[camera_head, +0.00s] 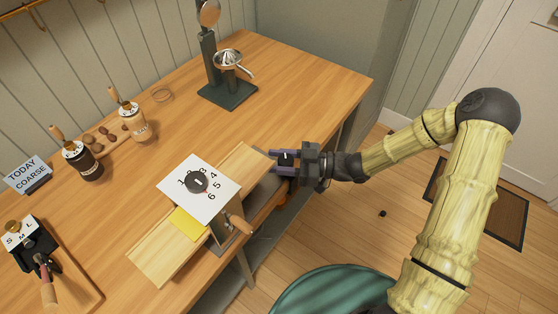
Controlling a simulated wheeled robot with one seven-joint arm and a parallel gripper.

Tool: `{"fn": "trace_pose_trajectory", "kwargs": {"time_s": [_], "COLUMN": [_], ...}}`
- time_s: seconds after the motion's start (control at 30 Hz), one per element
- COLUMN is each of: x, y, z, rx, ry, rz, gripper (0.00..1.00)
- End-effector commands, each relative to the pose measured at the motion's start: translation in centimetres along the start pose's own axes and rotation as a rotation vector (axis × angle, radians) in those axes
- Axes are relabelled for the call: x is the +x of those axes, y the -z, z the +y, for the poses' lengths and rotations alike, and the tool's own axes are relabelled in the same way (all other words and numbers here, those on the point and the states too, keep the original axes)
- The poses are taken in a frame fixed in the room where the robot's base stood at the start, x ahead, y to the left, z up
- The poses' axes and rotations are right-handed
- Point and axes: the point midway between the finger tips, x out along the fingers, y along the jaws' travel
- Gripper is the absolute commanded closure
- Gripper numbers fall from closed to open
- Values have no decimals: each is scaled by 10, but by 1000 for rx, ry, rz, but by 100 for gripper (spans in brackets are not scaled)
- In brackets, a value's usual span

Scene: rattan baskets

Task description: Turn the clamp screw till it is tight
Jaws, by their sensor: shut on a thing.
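Left of the gripper is a pale wooden device (152,258) with a white number card (215,207), a round black dial (197,181) and a side crank with a wooden handle (241,224). A yellow note (187,223) lies beside the card.
On the wooden table (290,85) stand a juicer press (228,92), two labelled jars (132,122) and (86,163), a "TODAY COARSE" sign (27,174) and a dark S-M-L device (30,244). A green round thing (325,291) is below on the floor side. The table's back right is clear.

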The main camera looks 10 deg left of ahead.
Motion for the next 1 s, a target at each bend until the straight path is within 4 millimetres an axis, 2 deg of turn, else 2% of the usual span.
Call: {"fn": "trace_pose_trajectory", "kwargs": {"time_s": [0.6,1.0], "x": [-2,-4], "y": [-2,3], "z": [6,10], "rx": [5,6], "ry": [-436,-764], "rz": [-1,-2], "gripper": [85,85]}}
